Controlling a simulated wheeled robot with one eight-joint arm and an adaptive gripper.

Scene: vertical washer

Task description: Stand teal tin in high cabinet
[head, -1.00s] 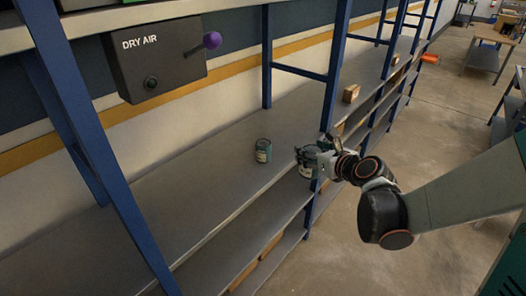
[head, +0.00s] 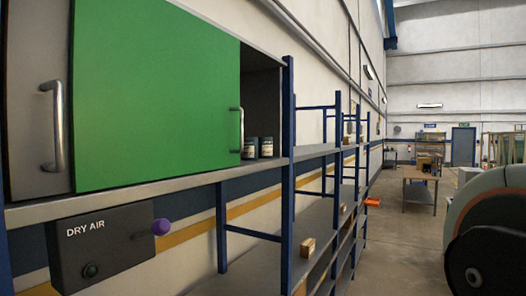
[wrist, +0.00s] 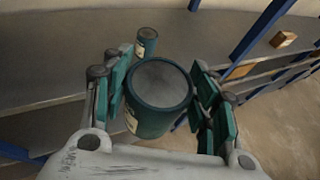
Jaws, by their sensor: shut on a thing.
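My gripper (wrist: 160,78) is shut on a teal tin (wrist: 158,122), with its green-padded fingers on both sides of the body. I see the tin's round grey lid from above and part of a pale label. The high cabinet has a green sliding door (head: 155,100) and a grey door (head: 38,105). Its right end is open and dark inside (head: 262,95). Two tins with pale labels (head: 251,149) (head: 266,148) stand upright in that opening, beside the green door's handle. My gripper and the held tin are outside the head view.
Another teal tin (wrist: 146,42) stands on the lower shelf (wrist: 75,50) beyond the held one. Blue uprights (head: 287,170) frame the shelving. A DRY AIR box (head: 105,250) with a purple knob (head: 161,227) sits under the cabinet. Small cardboard boxes stand on the shelving.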

